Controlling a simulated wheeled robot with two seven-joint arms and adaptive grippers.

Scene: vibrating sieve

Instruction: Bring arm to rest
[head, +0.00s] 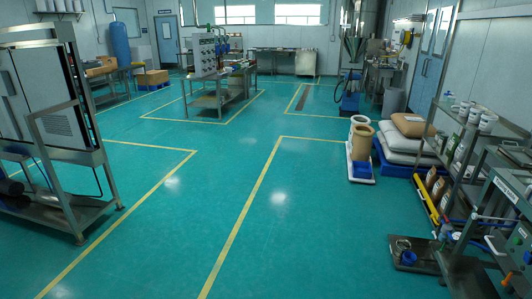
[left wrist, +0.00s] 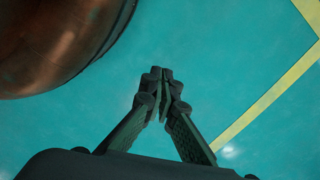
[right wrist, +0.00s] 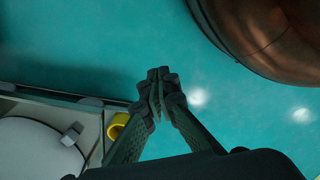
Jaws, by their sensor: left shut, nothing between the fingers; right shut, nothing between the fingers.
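My left gripper (left wrist: 163,80) shows in the left wrist view, shut and empty, its fingertips together over the bare green floor. My right gripper (right wrist: 158,80) shows in the right wrist view, also shut and empty over the floor. Neither gripper nor arm shows in the head view. A dark copper-brown rounded surface fills the upper left of the left wrist view and the upper right of the right wrist view; I cannot tell what it is.
A metal shelf rack (head: 470,150) with containers stands at the right. A wheeled metal frame (head: 65,205) with a cabinet stands at the left. A workbench (head: 218,98) stands farther back. The green floor (head: 215,190) between them is clear. A yellow object (right wrist: 118,126) shows lower left in the right wrist view.

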